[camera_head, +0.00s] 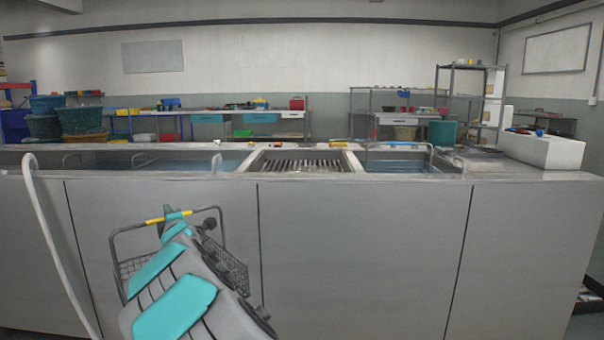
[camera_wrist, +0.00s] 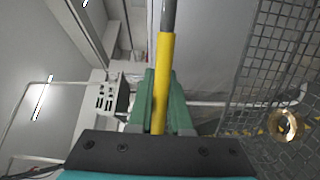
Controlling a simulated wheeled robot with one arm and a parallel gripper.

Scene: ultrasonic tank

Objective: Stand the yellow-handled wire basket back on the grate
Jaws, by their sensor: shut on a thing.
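The wire basket (camera_head: 232,268) hangs in front of the tank's grey front panel in the head view, below the rim, partly hidden behind my arm. Its handle is a grey bar with a yellow grip (camera_head: 155,221). My gripper (camera_head: 172,212) is at the handle's top. In the wrist view the green fingers of my gripper (camera_wrist: 157,100) are shut on the yellow grip (camera_wrist: 164,70), and the basket's mesh (camera_wrist: 272,55) is at the right. The grate (camera_head: 300,164) is a barred section in the middle of the tank top, up and right of the basket.
Water-filled basins lie left (camera_head: 190,160) and right (camera_head: 397,166) of the grate. A pale curved pipe (camera_head: 42,215) stands at the left of the tank front. A white box (camera_head: 543,150) sits on the right end of the tank top. Shelves and benches stand behind.

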